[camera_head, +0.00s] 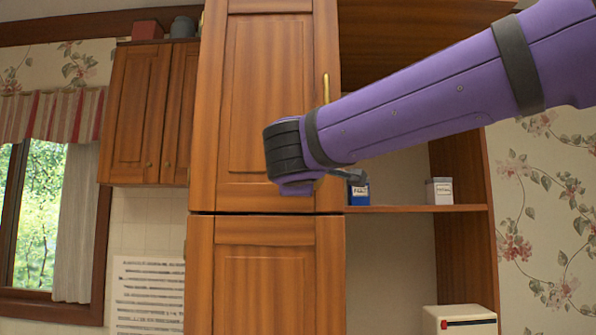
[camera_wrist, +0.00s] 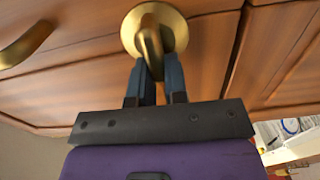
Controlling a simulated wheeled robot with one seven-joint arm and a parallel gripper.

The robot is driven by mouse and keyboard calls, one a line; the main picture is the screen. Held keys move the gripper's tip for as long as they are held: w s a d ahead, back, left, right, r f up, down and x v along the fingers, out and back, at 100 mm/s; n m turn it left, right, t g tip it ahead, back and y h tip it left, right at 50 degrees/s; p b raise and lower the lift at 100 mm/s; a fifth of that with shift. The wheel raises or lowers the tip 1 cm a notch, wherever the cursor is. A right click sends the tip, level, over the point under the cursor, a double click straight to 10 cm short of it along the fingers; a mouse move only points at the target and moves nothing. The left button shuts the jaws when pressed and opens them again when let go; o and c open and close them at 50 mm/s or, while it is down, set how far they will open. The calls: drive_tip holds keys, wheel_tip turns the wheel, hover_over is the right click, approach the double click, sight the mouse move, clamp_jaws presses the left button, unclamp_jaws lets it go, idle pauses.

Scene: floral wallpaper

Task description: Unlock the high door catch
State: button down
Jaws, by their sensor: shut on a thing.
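The high door catch (camera_wrist: 153,30) is a brass knob on a round brass plate, on the wooden cabinet door in the wrist view. My gripper (camera_wrist: 157,78) has its two dark fingers shut on the catch's turning piece, which hangs downward from the plate. The upper cabinet door (camera_head: 267,95) stands shut in the head view, with a vertical brass handle (camera_head: 326,88) on its right side. Another brass handle (camera_wrist: 26,45) shows at the left in the wrist view. In the head view my purple arm crosses in front of the door and hides the catch and the fingers.
A lower door (camera_head: 265,275) sits directly beneath. An open shelf (camera_head: 420,208) to the right holds a blue container (camera_head: 357,193) and a white one (camera_head: 439,190). A white appliance (camera_head: 459,320) stands lower right. A small wall cabinet (camera_head: 140,110) hangs at the left.

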drive_tip(key=shift+f+n, duration=0.15)
drive_tip(key=shift+n, duration=0.45)
drive_tip(key=shift+f, duration=0.1)
drive_tip(key=c, duration=1.1)
unclamp_jaws()
drive_tip(key=shift+c, duration=0.2)
drive_tip(key=s, duration=1)
drive_tip(key=shift+s+a, duration=0.2)
drive_tip(key=shift+s, duration=0.2)
drive_tip(key=shift+d, duration=0.1)
